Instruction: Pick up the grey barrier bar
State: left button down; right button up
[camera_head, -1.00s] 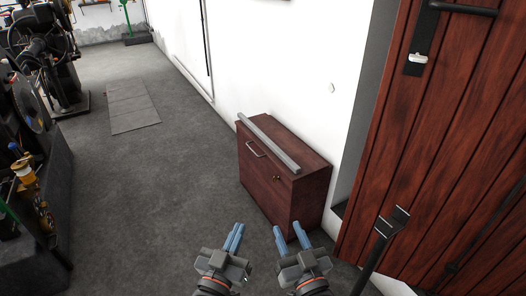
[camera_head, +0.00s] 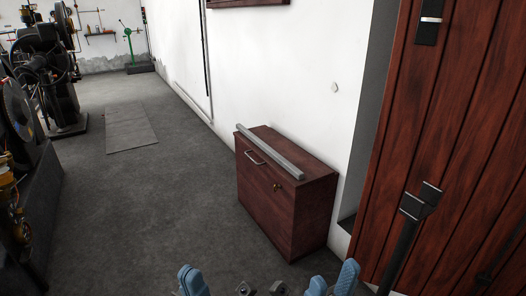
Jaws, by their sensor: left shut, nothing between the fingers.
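The grey barrier bar (camera_head: 270,151) is a long, straight bar lying along the top of a dark red-brown wooden cabinet (camera_head: 283,212). Its far end reaches the cabinet's back left and its near end lies towards the front. My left gripper (camera_head: 192,281) is at the bottom edge of the picture, left of the cabinet, shut and empty. My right gripper (camera_head: 334,281) is at the bottom edge, right of the left one, with its blue fingers apart and nothing between them. Both are well apart from the bar, and their lower parts are cut off by the picture edge.
The cabinet stands by a white wall (camera_head: 286,70). A red-brown plank door (camera_head: 460,130) is on the right, with a dark post (camera_head: 408,238) in front. Dark machinery (camera_head: 45,60) lines the left.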

aim_at(288, 166)
jog(key=i+j+z, duration=0.2)
jog(key=i+j, duration=0.35)
jog(key=i+j+z, duration=0.2)
jog(key=i+j, duration=0.3)
jog(key=j, duration=0.15)
